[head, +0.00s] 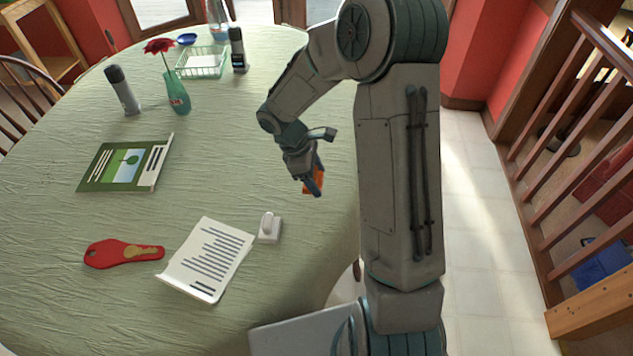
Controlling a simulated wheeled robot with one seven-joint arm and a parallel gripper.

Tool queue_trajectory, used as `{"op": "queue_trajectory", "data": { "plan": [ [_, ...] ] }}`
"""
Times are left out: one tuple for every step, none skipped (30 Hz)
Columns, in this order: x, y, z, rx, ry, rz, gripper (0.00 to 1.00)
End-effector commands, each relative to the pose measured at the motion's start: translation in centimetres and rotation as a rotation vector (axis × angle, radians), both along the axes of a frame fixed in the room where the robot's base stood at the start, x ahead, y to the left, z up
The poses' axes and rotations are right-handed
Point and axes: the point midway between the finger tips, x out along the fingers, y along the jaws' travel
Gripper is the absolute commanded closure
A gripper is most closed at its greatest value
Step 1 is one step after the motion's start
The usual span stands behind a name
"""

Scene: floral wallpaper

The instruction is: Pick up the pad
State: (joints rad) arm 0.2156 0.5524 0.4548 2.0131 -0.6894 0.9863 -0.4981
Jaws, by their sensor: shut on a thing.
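My gripper (313,187) is over the right part of the table and points down. It is shut on a small orange thing (319,180), which may be the pad. The fingers hide much of it, so its full shape does not show. I cannot tell whether it touches the table or is held just above it. A white sheet or pad with printed lines (208,257) lies flat at the front of the table, its near edge curled, apart from my gripper.
On the green-covered table (235,150) are a green booklet (127,168), a red key-shaped thing (123,253), a small white switch-like thing (269,229), a vase with a red flower (178,95), a dark-capped tube (123,92) and a wire basket (201,64). The table's middle is clear.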

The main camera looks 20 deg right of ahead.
Motion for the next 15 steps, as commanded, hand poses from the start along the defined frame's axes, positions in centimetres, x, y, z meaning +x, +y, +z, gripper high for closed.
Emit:
{"op": "queue_trajectory", "data": {
  "plan": [
    [0.1,0.0,1.3,0.000,-0.006,-0.001,0.60],
    [-0.6,-0.4,1.4,-0.001,-0.003,-0.002,0.60],
    [-1.3,-0.7,1.7,-0.002,-0.002,-0.002,0.60],
    [-1.7,-0.9,2.0,-0.002,-0.002,-0.002,0.60],
    [-2.2,-1.1,2.3,-0.002,-0.002,-0.001,0.60],
    [-2.8,-1.4,2.7,-0.002,-0.002,-0.002,0.60],
    [-3.3,-1.7,3.1,-0.002,-0.004,-0.003,0.60],
    [-3.7,-1.9,3.4,-0.001,-0.004,-0.002,0.60],
    [-4.3,-2.2,3.7,-0.001,-0.004,-0.002,0.60],
    [-4.8,-2.4,4.0,-0.001,-0.003,-0.003,0.60],
    [-5.2,-2.6,4.4,-0.001,-0.004,-0.002,0.60],
    [-5.8,-2.9,4.7,-0.002,-0.002,-0.002,0.60],
    [-6.2,-3.1,5.0,-0.003,-0.004,-0.003,0.60],
    [-6.6,-3.2,5.2,-0.002,-0.002,-0.002,0.60],
    [-7.2,-3.5,5.6,-0.001,-0.003,-0.002,0.60]
  ]
}}
